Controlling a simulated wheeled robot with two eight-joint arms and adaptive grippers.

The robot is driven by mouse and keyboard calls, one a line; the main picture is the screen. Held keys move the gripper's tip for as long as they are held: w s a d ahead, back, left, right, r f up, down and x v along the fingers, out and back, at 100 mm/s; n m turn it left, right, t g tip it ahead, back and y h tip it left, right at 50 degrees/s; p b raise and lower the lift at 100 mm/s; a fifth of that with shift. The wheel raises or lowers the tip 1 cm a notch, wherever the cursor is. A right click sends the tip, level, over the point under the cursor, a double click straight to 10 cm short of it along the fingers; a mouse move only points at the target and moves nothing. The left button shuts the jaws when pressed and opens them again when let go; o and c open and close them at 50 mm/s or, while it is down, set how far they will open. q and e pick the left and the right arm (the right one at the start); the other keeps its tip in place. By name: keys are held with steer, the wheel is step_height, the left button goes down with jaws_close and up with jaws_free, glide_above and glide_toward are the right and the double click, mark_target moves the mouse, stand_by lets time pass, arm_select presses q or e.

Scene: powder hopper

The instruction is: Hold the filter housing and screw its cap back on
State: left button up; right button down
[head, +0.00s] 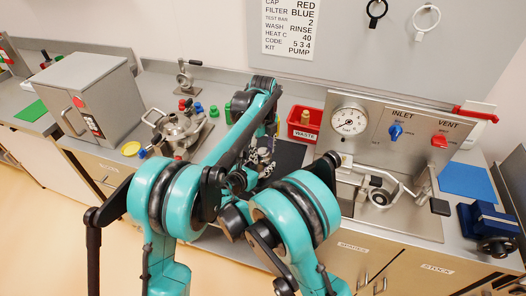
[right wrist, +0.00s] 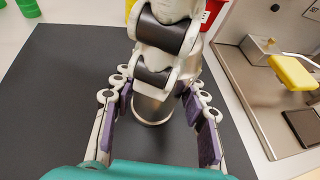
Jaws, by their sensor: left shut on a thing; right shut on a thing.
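A grey metal cylinder (right wrist: 150,108), which looks like the filter housing, stands on the dark mat (right wrist: 60,95) in the right wrist view. My right gripper (right wrist: 155,118) has its purple-padded fingers on either side of it, shut on it. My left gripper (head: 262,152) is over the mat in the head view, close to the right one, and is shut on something. Its dark and grey parts cover the top of the cylinder in the right wrist view. The cap cannot be made out, so I cannot tell how it sits. My arms hide most of the work in the head view.
A red waste bin (head: 304,122) stands behind the mat. The gauge panel (head: 392,150) with blue and red valves is to the right. A metal vessel (head: 178,130) and small coloured caps (head: 197,107) are to the left. A grey box (head: 92,95) stands farther left.

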arm_select(q)
steer(key=m, duration=0.9)
steer(key=o, duration=1.2)
steer(key=shift+c, duration=0.2)
steer(key=shift+r, duration=2.25)
steer(key=shift+c, duration=0.5)
